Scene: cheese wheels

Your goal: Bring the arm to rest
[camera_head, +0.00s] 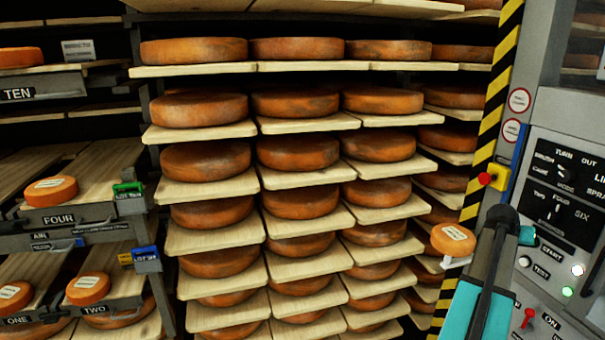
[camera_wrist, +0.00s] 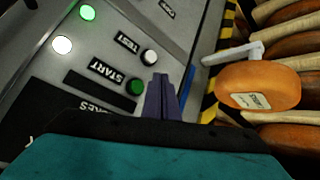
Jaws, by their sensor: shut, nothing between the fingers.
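My gripper (camera_wrist: 162,97) is shut and empty, its two purple-grey fingertips together in the wrist view. In that view the tips are in front of the control panel, beside the green START button (camera_wrist: 135,87) and below the white TEST button (camera_wrist: 149,57). I cannot tell from the picture whether they touch the panel. In the head view my teal and black arm stands at the lower right, in front of the panel's left edge, and the fingertips cannot be made out clearly.
The control panel (camera_head: 568,190) has a red switch (camera_head: 529,318) and lit lamps. A small labelled cheese (camera_head: 453,238) sits on a white bracket beside it, close to my arm. Cheese wheels (camera_head: 300,152) on boards fill the rack. Several labelled bays (camera_head: 75,220) stand at left.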

